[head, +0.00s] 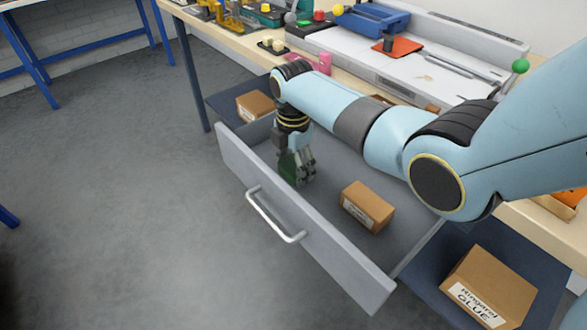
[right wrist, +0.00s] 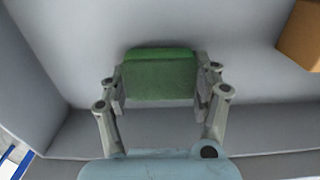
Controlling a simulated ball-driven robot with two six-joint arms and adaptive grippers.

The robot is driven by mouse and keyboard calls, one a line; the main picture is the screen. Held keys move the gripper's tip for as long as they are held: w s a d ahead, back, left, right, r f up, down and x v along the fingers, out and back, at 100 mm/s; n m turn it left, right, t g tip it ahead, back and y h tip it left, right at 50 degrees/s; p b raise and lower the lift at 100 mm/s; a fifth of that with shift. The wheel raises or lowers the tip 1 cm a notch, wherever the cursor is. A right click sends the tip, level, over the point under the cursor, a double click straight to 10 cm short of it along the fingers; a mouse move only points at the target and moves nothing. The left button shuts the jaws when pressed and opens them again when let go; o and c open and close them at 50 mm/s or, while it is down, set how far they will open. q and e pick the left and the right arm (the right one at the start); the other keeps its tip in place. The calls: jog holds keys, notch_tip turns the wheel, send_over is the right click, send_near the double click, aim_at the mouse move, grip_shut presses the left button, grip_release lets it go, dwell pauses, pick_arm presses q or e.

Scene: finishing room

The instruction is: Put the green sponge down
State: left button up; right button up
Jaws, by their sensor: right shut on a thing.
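The green sponge (right wrist: 160,75) is between the two fingers of my right gripper (right wrist: 161,84) in the right wrist view. The gripper is shut on it. In the head view the right gripper (head: 298,170) points down inside the open grey drawer (head: 300,225), near its left end and close to the front panel. The sponge (head: 288,167) shows there as a dark green patch beside the fingers. I cannot tell whether the sponge touches the drawer floor. My left gripper is not in view.
A cardboard box (head: 367,206) lies in the drawer to the right of the gripper. More boxes stand on the lower shelf, one at the back left (head: 255,105) and a glue box (head: 487,290) at the right.

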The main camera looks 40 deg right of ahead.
aim_at(294, 165)
jog(key=shift+f, duration=0.2)
jog(key=o, duration=1.1)
jog(key=shift+f, duration=0.15)
notch_tip(294, 165, up, 12)
jog(key=p, duration=0.3)
